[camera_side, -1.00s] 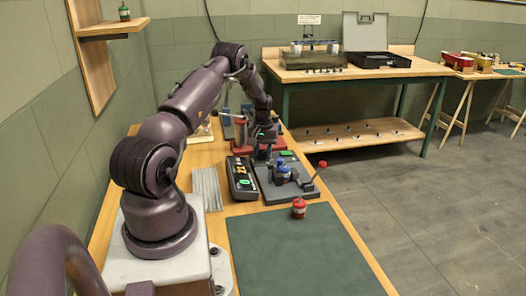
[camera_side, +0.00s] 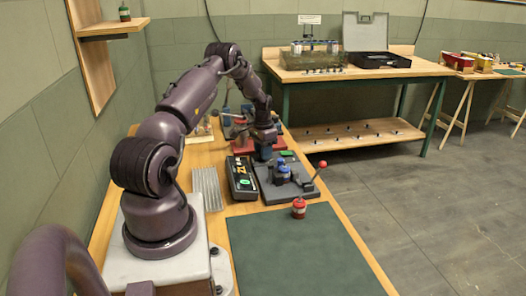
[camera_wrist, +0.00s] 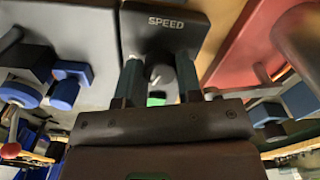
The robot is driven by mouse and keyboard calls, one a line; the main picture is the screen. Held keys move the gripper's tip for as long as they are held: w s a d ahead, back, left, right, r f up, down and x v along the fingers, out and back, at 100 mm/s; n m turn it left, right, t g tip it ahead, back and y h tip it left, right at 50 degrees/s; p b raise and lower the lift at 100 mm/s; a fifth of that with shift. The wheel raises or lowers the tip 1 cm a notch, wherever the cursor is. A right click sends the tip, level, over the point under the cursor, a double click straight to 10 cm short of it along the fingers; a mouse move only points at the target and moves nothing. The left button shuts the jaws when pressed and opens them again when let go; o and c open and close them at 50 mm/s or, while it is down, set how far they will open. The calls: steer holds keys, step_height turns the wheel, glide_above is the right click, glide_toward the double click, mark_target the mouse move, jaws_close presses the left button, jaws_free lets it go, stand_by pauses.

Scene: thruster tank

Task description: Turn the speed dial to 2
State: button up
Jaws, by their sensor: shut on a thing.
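In the wrist view, a dark panel (camera_wrist: 165,32) bears the white word SPEED. The fingers are shut on the dial from both sides. No numbers around the dial are readable, so its setting cannot be told. The dial is hidden from that side.
A grey plate (camera_side: 297,194) with a blue part and a red-balled lever (camera_side: 322,165) stands close to the right. A red base (camera_wrist: 250,50) is close on the other side.

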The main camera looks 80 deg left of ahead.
steer(key=shift+m, duration=0.6)
steer(key=o, duration=0.9)
steer(key=shift+o, duration=0.2)
step_height(320, 180, up, 13)
stand_by(0.3)
